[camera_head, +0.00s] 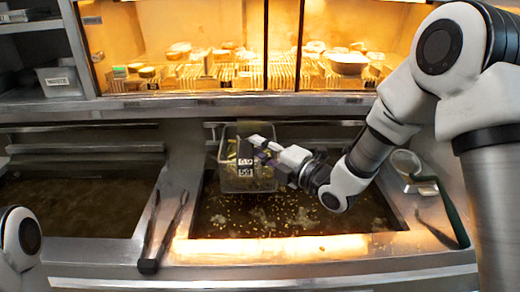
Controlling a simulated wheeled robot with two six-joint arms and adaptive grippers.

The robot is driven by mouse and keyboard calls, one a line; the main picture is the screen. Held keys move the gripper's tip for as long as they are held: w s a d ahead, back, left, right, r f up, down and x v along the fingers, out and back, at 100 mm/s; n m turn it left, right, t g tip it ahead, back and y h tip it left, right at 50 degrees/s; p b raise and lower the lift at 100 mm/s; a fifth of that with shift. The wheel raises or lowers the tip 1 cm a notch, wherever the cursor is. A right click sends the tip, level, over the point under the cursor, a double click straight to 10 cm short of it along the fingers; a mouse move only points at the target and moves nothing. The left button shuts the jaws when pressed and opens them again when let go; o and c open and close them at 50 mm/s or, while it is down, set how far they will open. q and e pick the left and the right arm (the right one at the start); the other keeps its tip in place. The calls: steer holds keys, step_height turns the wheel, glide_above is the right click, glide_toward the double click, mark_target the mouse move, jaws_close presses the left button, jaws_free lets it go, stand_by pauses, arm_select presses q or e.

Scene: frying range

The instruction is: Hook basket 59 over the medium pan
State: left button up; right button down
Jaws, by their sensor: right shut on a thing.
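Basket 59 (240,183) is a small wire basket with yellowish food in it and a dark tag with white digits on its front. It is upright near the back left of the right-hand oil pan (208,240), in front of the pan's back rail. I cannot tell whether it hooks on that rail or hangs free. My right gripper (262,150) reaches in from the right and is shut on the basket at its upper part; the fingers partly hide the grip. No size label shows on the pans. My left gripper is out of view.
Another oil pan (75,208) lies to the left. Dark tongs (165,235) rest on the divider between the pans. A lit food shelf (215,75) stands behind.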

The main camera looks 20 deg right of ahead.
steer(key=shift+f, duration=0.15)
steer(key=c, duration=0.9)
jaws_free()
steer(key=shift+s, duration=0.1)
steer(key=v, duration=1.2)
steer(key=shift+f, duration=0.1)
